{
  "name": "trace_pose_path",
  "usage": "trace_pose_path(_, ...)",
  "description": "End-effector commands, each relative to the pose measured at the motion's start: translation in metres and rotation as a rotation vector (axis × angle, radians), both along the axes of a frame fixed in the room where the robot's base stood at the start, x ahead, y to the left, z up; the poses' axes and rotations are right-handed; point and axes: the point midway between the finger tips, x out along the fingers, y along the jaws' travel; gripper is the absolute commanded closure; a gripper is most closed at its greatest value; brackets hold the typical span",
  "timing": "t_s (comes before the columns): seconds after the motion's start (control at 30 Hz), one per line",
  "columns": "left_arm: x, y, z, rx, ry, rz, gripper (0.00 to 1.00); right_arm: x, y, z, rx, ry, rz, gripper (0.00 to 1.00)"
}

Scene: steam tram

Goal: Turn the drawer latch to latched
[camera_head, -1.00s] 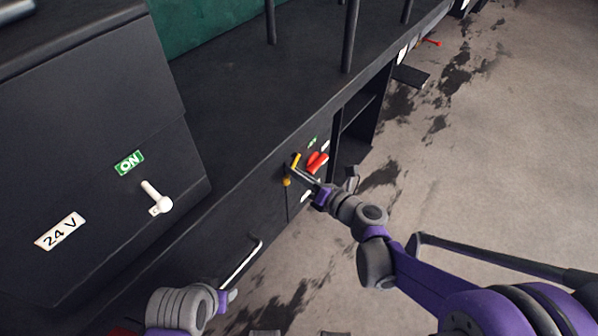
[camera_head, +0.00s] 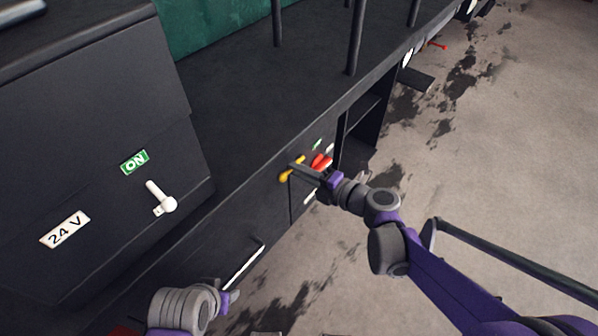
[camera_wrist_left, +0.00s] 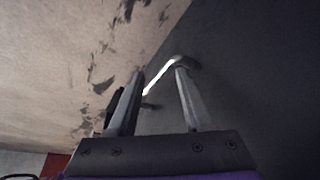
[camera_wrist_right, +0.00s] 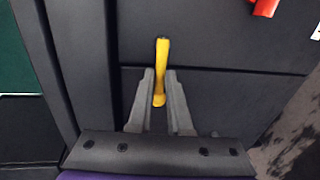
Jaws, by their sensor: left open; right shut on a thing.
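The drawer latch is a yellow lever (camera_head: 285,177) on the dark side panel, slanting from upper right to lower left in the head view. My right gripper (camera_head: 297,168) is shut on it and hides its middle. In the right wrist view the yellow lever (camera_wrist_right: 161,70) stands upright in the picture, its lower end between the fingertips (camera_wrist_right: 160,78). My left gripper (camera_head: 232,293) is open near the lower end of the silver drawer handle (camera_head: 245,264). The left wrist view shows that handle (camera_wrist_left: 165,72) around the fingertips; I cannot tell whether they touch.
A red handle (camera_head: 321,162) sits just right of the latch, close to my right gripper. A white switch lever (camera_head: 161,197) is on the box at left, by the ON label (camera_head: 134,162). An open shelf recess (camera_head: 366,122) lies beyond.

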Motion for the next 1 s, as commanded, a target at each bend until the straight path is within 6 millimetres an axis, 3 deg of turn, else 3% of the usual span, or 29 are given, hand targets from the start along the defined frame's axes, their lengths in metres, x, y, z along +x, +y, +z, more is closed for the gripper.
trace_pose_path(0.67,0.0002,0.0000,-0.0016,0.000,0.000,0.000,0.50,0.0004,-0.0004,0.0026,0.035,0.046,-0.001,1.00)
trace_pose_path(0.7,0.0002,0.0000,-0.0016,0.000,0.000,0.000,0.50,0.0004,-0.0004,0.0026,0.034,0.045,-0.001,0.76)
trace_pose_path(0.83,0.0002,0.0000,-0.0016,0.000,0.000,0.000,0.50,0.0004,-0.0003,0.0025,0.034,0.045,-0.001,0.53)
trace_pose_path(1.0,0.0002,0.0000,-0.0016,0.000,0.000,0.000,0.50,0.0003,-0.0003,0.0024,0.034,0.045,-0.001,0.53)
